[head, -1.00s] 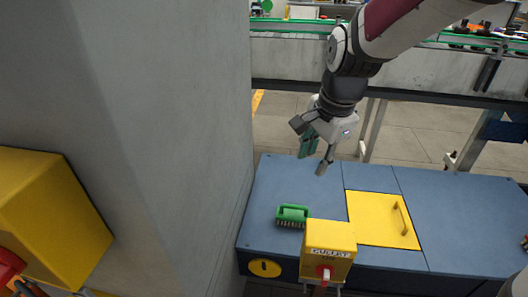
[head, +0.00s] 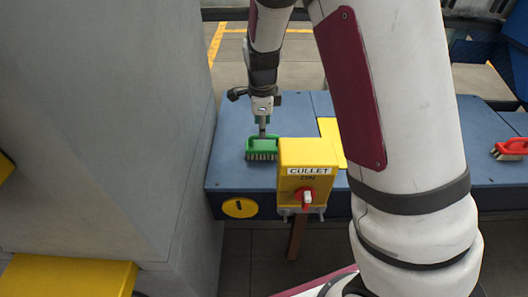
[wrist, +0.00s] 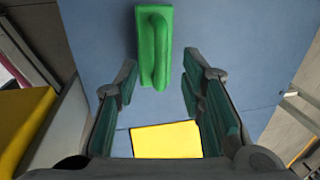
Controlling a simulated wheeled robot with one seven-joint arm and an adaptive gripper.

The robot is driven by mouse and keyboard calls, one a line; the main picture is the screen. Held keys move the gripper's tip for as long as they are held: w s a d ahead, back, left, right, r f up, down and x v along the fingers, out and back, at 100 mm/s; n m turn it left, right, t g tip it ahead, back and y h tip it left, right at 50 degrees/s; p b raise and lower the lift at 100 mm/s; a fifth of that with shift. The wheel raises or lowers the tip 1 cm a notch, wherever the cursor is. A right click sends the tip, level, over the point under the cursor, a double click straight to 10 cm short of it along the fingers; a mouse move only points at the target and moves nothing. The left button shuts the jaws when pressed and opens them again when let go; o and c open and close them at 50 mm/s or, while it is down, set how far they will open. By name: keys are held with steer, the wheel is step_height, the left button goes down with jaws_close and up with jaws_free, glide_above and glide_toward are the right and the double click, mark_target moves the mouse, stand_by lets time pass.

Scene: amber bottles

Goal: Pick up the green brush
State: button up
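The green brush (head: 262,149) lies on the blue table top (head: 232,128), bristles down, behind the yellow switch box. In the wrist view the brush (wrist: 154,45) shows from above, with its raised handle, at the upper middle. My gripper (head: 262,134) points down just over the brush in the head view. In the wrist view my gripper (wrist: 160,95) has its two fingers wide apart with nothing between them, and the brush is just beyond the fingertips. I cannot tell whether a finger touches the brush.
A yellow box labelled CULLET (head: 308,165) with a red switch stands at the table's front edge, close to the brush. A grey wall (head: 110,120) rises on the left. A red brush (head: 511,149) lies on the far right. A yellow panel (wrist: 166,139) is set in the table.

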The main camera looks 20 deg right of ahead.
mark_target(264, 145)
steer(key=shift+w+d+f+b, duration=0.1)
steer(key=shift+w+f+b, duration=0.3)
steer(key=shift+f, duration=0.65)
steer(key=shift+w+f+b, duration=0.1)
steer(key=shift+f+b, duration=0.55)
steer(key=shift+f, duration=0.4)
steer(key=shift+w+d+f+b, duration=0.15)
steer(key=shift+f+b, duration=0.35)
steer(key=shift+f, duration=0.55)
steer(key=shift+a, duration=0.1)
steer(key=shift+c, duration=0.2)
steer(key=shift+r, duration=0.1)
jaws_close()
